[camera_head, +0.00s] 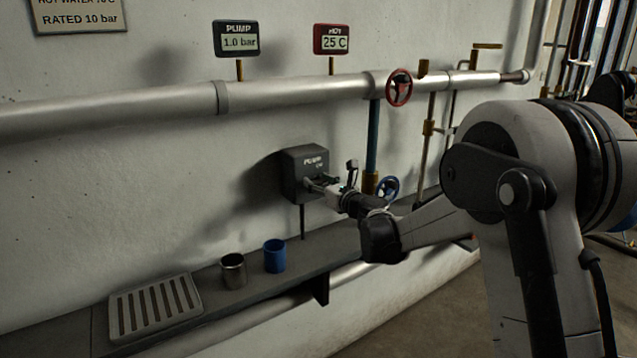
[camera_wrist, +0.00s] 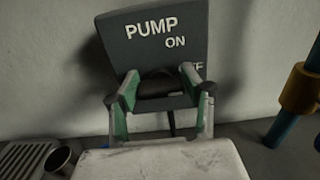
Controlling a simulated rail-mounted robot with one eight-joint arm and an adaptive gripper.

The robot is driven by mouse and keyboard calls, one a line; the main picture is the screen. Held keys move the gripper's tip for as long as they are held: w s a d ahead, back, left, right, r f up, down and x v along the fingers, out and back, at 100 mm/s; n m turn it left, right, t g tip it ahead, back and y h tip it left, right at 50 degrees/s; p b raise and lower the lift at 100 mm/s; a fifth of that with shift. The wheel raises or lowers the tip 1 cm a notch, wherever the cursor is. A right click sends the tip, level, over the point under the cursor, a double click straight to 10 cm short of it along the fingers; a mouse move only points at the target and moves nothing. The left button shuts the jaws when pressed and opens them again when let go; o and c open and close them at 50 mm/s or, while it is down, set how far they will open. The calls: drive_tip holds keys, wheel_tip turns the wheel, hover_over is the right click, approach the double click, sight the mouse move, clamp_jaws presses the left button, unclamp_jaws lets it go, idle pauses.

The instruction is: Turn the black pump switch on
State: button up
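The dark grey pump box (camera_head: 305,174) is mounted on the wall below the pipe. It also fills the upper middle of the wrist view (camera_wrist: 153,40), with "PUMP" and "ON" readable and another label partly hidden by a finger. The black switch (camera_wrist: 160,88) is a dark rounded bar low on the box face. My gripper (camera_head: 315,184) is at the front of the box. In the wrist view its two fingers (camera_wrist: 160,86) stand apart, one at each end of the switch. I cannot tell whether they press on it.
The pump gauge (camera_head: 238,39) reads 1.0 bar and the hot gauge (camera_head: 332,39) 25 C. A red valve wheel (camera_head: 399,88) and a blue wheel (camera_head: 388,189) are to the right. A metal cup (camera_head: 233,270), blue cup (camera_head: 274,256) and slotted tray (camera_head: 155,307) stand on the ledge.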

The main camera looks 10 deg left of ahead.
drive_tip(key=c, duration=0.5)
drive_tip(key=shift+c, duration=0.2)
drive_tip(key=shift+n, duration=0.3)
drive_tip(key=n+b, duration=0.2)
drive_tip(key=n, duration=0.3)
drive_tip(key=shift+s+a+f+b, duration=0.1)
drive_tip(key=shift+b, duration=0.2)
drive_tip(key=n+b, duration=0.1)
drive_tip(key=n, duration=0.5)
drive_tip(key=shift+s+a, duration=0.1)
drive_tip(key=shift+n+b, duration=0.3)
drive_tip(key=o, duration=1.2)
drive_tip(key=shift+c, duration=0.2)
